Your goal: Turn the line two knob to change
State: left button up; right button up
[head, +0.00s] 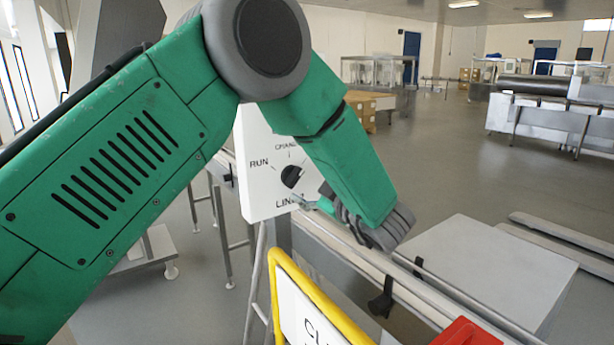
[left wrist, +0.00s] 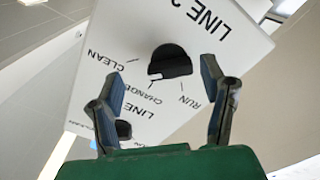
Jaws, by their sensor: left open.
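The white panel (head: 257,190) stands in front of me, partly behind my left arm. The line two knob (head: 292,176) is black and round, with RUN, CHANGE and LINE lettering around it. In the left wrist view the line two knob (left wrist: 171,58) appears upside down under the LINE 2 lettering. Its white mark lies on the CHANGE side, close to that label's tick. My left gripper (head: 322,202) is open at the right of the knob. In the left wrist view its blue-padded fingers (left wrist: 165,75) stand apart either side of the knob's near edge; contact cannot be told. My right gripper is out of view.
A second knob (left wrist: 123,129) shows beyond the left finger. A yellow-framed sign (head: 292,268) stands below the panel. A conveyor rail (head: 350,243) and a red object (head: 466,333) lie to the right. Open floor (head: 450,150) is behind.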

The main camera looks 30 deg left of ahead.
aim_at(298, 180)
pick_arm(q)
jog(key=a, duration=0.4)
jog(key=shift+w+a+f, duration=0.1)
jog(key=shift+w+f, duration=0.05)
jog(key=shift+f, duration=0.05)
jog(key=shift+a, duration=0.3)
jog(key=shift+d, duration=0.2)
jog(key=shift+c, duration=0.4)
jog(key=shift+w+d, duration=0.15)
jog(key=shift+d, duration=0.35)
jog(key=c, duration=1.1)
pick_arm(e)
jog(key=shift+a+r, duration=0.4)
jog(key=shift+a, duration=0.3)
pick_arm(q)
jog(key=shift+a+f, duration=0.1)
jog(key=shift+a, duration=0.05)
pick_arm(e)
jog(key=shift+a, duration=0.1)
